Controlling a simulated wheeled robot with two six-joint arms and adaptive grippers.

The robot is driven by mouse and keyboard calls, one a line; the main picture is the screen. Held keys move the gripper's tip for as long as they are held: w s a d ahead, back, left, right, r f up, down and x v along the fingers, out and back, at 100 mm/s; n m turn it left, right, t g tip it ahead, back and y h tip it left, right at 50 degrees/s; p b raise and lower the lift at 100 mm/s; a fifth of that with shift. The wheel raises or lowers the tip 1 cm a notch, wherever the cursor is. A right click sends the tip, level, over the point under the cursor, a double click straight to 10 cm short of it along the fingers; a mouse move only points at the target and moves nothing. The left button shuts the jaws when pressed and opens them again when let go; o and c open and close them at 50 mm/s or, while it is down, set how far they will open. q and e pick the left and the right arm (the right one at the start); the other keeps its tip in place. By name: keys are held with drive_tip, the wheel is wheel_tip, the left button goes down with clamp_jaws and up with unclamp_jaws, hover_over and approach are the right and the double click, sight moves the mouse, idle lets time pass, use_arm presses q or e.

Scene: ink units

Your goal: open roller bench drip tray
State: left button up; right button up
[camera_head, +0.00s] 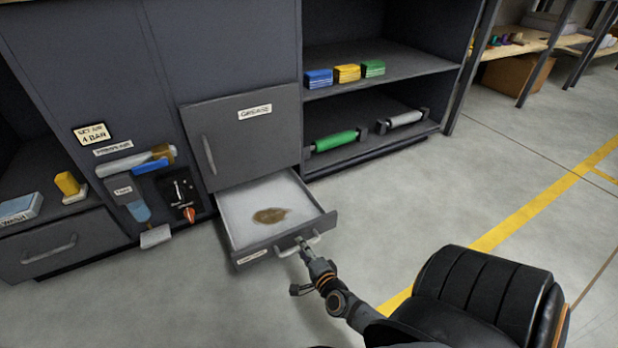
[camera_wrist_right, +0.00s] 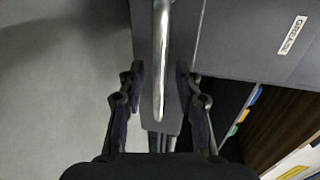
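The drip tray (camera_head: 250,198) is a dark drawer low in the grey cabinet, pulled out, with a pale inside and a brown stain. Its front carries a small white label and a light metal bar handle (camera_head: 316,239). My right gripper (camera_head: 303,244) is at this handle, in front of the tray. In the right wrist view the handle (camera_wrist_right: 161,50) runs between the two fingers of the gripper (camera_wrist_right: 160,78), with a gap visible on both sides. The gripper looks open around the bar. My left gripper is not in view.
A closed door labelled "GREASE" (camera_head: 245,135) sits directly above the tray. Shelves on the right hold coloured boxes (camera_head: 346,73) and a green roller (camera_head: 336,141). Another drawer (camera_head: 55,248) is at the left. The floor (camera_head: 400,210) right of the tray is clear.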

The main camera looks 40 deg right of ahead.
drive_tip(key=v, duration=1)
drive_tip(key=shift+s, duration=0.4)
